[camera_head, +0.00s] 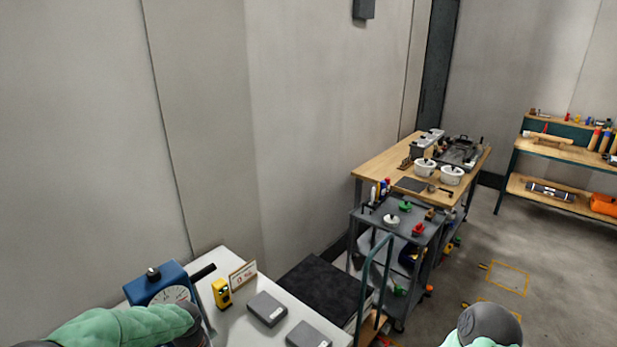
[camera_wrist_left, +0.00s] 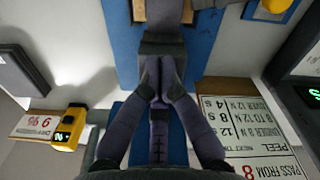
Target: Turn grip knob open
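A blue device (camera_head: 158,284) with a round white dial stands on the white table at the lower left of the head view, partly behind my left arm. In the left wrist view its blue body (camera_wrist_left: 125,30) runs up the middle, with a dark grey block-like part (camera_wrist_left: 162,42) on it, possibly the grip knob. My left gripper (camera_wrist_left: 158,72) has its fingertips together right at the lower end of this part. I see nothing clearly between the tips, and whether they touch the part is unclear. My right gripper is out of view; only part of my right arm shows.
On the white table (camera_head: 235,318) are a yellow meter (camera_head: 221,293), a small sign (camera_head: 243,275) and two grey boxes (camera_head: 267,309). A printed chart (camera_wrist_left: 250,122) lies beside the fingers. A grey cart (camera_head: 410,222) and wooden bench (camera_head: 385,168) stand farther off.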

